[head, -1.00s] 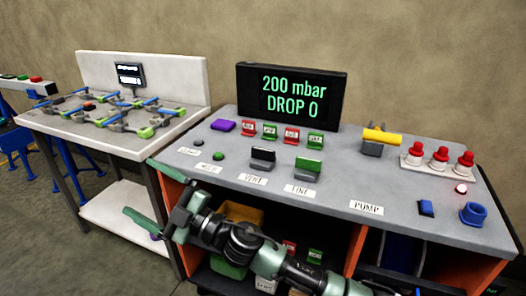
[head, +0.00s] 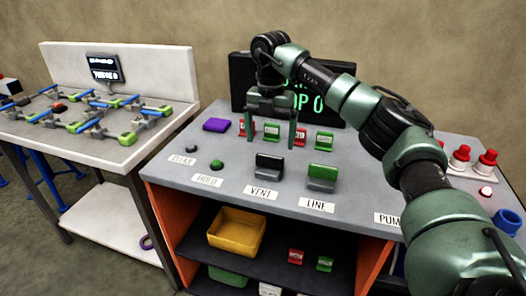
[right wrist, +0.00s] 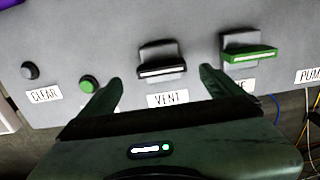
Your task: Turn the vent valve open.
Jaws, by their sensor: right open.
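The vent valve (head: 268,166) is a black lever on a grey base behind the VENT label (head: 261,192) on the grey console. It also shows in the right wrist view (right wrist: 161,62), upper middle. My right gripper (head: 271,145) is open and empty, its fingers pointing down above and a little behind the valve in the head view. In the right wrist view its two fingertips (right wrist: 158,80) lie apart to either side of the valve in the picture; I see no contact. My left gripper is not in view.
The green-handled LINE valve (head: 322,178) stands close right of the vent valve. The HOLD button (head: 217,164) and CLEAR button (head: 191,148) are to its left. Red and green tags (head: 324,141) stand behind. A display (head: 330,101) is partly hidden by my arm.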

